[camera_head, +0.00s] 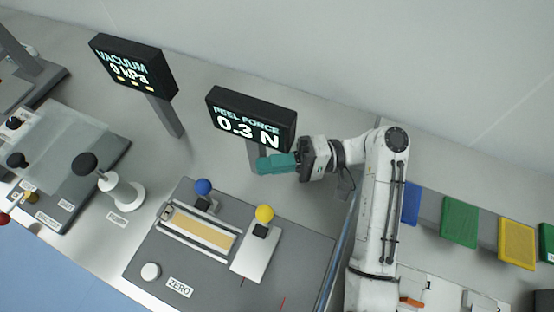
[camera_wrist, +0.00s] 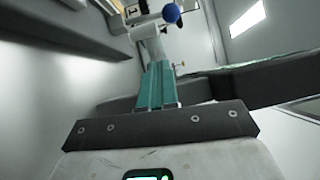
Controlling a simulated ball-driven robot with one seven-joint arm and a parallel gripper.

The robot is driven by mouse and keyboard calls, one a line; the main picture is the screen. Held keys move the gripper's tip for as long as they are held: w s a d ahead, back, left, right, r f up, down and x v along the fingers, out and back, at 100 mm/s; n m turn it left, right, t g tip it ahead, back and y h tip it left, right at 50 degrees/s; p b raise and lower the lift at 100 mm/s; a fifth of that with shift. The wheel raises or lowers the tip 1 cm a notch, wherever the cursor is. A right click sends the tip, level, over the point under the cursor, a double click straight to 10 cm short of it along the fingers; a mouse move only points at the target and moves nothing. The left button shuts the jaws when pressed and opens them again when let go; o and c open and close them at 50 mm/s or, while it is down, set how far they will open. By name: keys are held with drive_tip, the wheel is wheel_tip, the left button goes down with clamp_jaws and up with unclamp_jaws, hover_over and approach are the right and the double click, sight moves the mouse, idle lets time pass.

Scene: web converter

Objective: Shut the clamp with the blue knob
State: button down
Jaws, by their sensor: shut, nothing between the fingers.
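The blue knob (camera_head: 203,187) is a round ball on a dark block at the back end of a long tan strip fixture on the grey plate. It also shows in the wrist view as a blue ball (camera_wrist: 171,13) beyond my fingertips, near the top edge. My gripper (camera_head: 260,165) has teal fingers that are shut and empty. It is above and to the right of the blue knob in the head view, in front of the peel force display's post, apart from the knob. The shut fingers show in the wrist view (camera_wrist: 158,68). I cannot tell the clamp's exact position.
A yellow knob (camera_head: 264,213) stands right of the blue one on a pale plate (camera_head: 256,258). The peel force display (camera_head: 251,119) reads 0.3 N and stands close to my gripper. The vacuum display (camera_head: 133,66) reads 0 kPa. A black knob (camera_head: 85,163) stands at the left.

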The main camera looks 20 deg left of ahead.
sight(208, 193)
drive_tip(key=x, duration=0.5)
drive_tip(key=shift+s+a, duration=0.2)
drive_tip(key=shift+s+a+r+p, duration=0.1)
drive_tip(key=shift+s+a+p, duration=0.15)
drive_tip(key=shift+s, duration=0.4)
drive_tip(key=shift+s+a+r+p, duration=0.1)
drive_tip(key=shift+s+a+p, duration=0.15)
drive_tip(key=shift+s, duration=0.4)
drive_tip(key=shift+s+a+r+p, duration=0.1)
drive_tip(key=shift+s+a+p, duration=0.15)
drive_tip(key=shift+s, duration=0.4)
drive_tip(key=shift+a, duration=0.1)
